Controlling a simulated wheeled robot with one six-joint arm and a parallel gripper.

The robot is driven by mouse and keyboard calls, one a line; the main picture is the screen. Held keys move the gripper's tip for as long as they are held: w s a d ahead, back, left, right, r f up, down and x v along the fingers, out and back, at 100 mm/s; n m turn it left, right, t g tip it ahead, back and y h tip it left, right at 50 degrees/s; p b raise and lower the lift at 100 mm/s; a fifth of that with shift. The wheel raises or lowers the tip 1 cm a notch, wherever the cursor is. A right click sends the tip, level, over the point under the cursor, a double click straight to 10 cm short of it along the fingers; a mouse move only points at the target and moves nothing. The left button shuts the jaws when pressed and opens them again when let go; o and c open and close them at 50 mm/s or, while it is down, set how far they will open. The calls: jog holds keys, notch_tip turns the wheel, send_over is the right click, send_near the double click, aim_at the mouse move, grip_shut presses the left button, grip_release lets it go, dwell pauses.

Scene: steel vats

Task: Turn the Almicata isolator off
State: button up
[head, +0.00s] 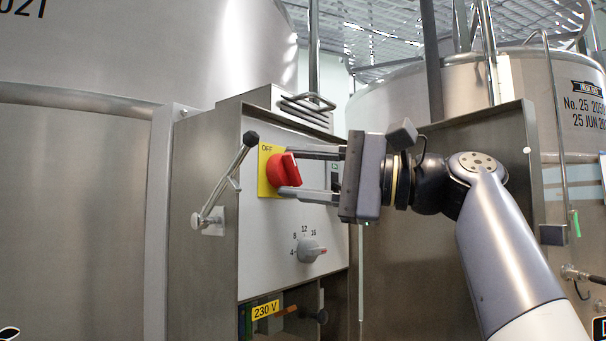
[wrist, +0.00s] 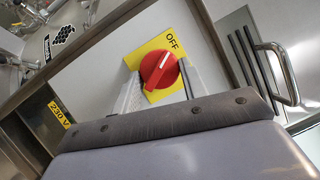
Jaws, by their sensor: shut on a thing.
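The isolator is a red rotary knob (head: 284,171) on a yellow plate (head: 264,180) marked OFF, on the grey front of a steel cabinet. My gripper (head: 291,172) reaches it from the right, one finger above and one below, and is shut on the knob. In the wrist view the red knob (wrist: 159,69) sits between the fingers. Its white line tilts up to the right, with the upper end near the word OFF. The fingers hide part of the yellow plate (wrist: 151,45). No Almicata name is readable on the panel.
A grey dial (head: 309,250) numbered 4 to 16 is below the knob. A lever handle (head: 228,180) juts out at left. A 230 V label (head: 265,309) marks an opening underneath. A bar handle (head: 308,103) is on top. Steel vats stand on both sides.

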jog(key=shift+r+n+h, duration=0.15)
jog(key=shift+n+h, duration=0.35)
jog(key=shift+n, duration=0.8)
jog(key=shift+g, duration=0.3)
jog(key=o, duration=1)
